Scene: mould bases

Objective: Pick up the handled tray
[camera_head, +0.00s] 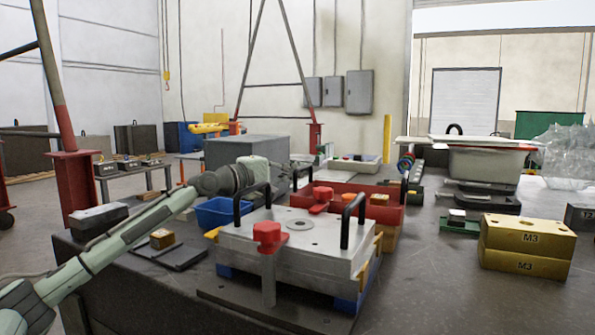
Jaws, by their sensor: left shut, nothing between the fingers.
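The handled tray looks like the red tray (385,213) behind the steel mould base, with a black handle at each end. Its front left part is hidden by the mould base. Red and yellow pieces lie in it. My left arm reaches in from the left, and my left gripper (284,176) is near the tray's left handle (303,177). The gripper is shut with nothing in it; whether it touches the handle I cannot tell. The right handle (404,188) stands free. My right gripper is not in view.
The steel mould base (320,240), with upright black handles and a red knob, stands in front of the tray. A blue bin (218,212) is left of it. Yellow M3 blocks (525,248) and a lidded grey tub (487,163) stand right. The bench's front right is clear.

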